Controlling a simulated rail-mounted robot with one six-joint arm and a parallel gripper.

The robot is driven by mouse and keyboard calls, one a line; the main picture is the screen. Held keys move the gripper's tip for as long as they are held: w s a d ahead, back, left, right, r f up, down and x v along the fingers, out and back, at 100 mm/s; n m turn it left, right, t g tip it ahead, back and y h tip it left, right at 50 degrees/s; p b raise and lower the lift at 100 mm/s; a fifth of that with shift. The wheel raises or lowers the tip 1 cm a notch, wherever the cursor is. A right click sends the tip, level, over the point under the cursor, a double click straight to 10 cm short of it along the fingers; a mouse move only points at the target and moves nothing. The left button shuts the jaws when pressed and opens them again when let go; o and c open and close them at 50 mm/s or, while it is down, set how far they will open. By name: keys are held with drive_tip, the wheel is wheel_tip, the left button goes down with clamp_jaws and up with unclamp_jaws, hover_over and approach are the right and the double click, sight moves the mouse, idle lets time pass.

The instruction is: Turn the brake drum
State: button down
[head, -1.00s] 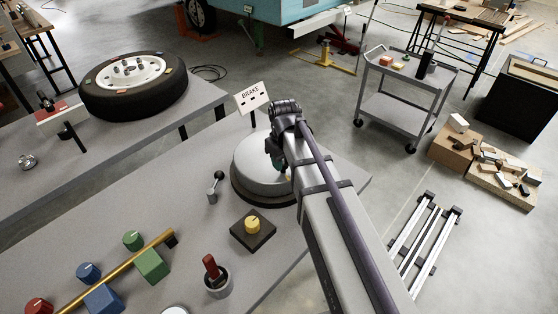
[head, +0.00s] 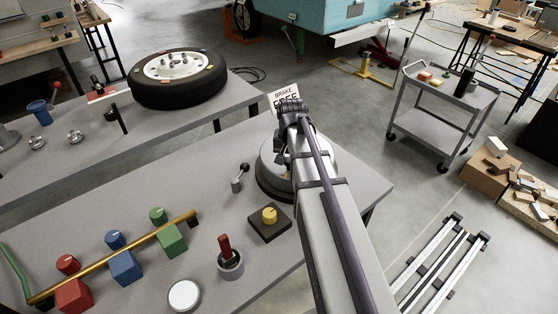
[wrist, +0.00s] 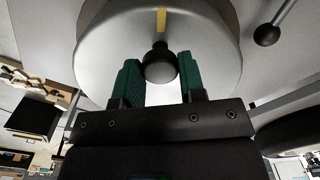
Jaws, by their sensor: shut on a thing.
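The brake drum (head: 268,158) is a pale metal disc on a dark round base at the bench's far right corner, partly hidden behind my arm in the head view. In the wrist view the drum (wrist: 100,50) fills the top, with a yellow mark (wrist: 161,20) on its side above a black knob (wrist: 160,64). My gripper (wrist: 158,80) has its green fingers on either side of this knob, shut on it. My fingertips are hidden in the head view. A white sign (head: 281,93) behind reads BRAKE, with a second word, seemingly FREE, partly covered by my wrist.
Near the drum stand a small black-knobbed lever (head: 238,178) and a yellow dial on a dark block (head: 269,222). A wheel (head: 178,80) rests on the back bench.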

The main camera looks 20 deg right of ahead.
drive_tip(key=shift+w, duration=0.1)
idle(0.3)
drive_tip(key=c, duration=0.7)
unclamp_jaws()
drive_tip(key=shift+r, duration=0.1)
wheel_tip(320, 180, up, 11)
drive_tip(key=p, duration=1)
drive_tip(key=shift+p, duration=0.4)
drive_tip(key=shift+f, duration=0.2)
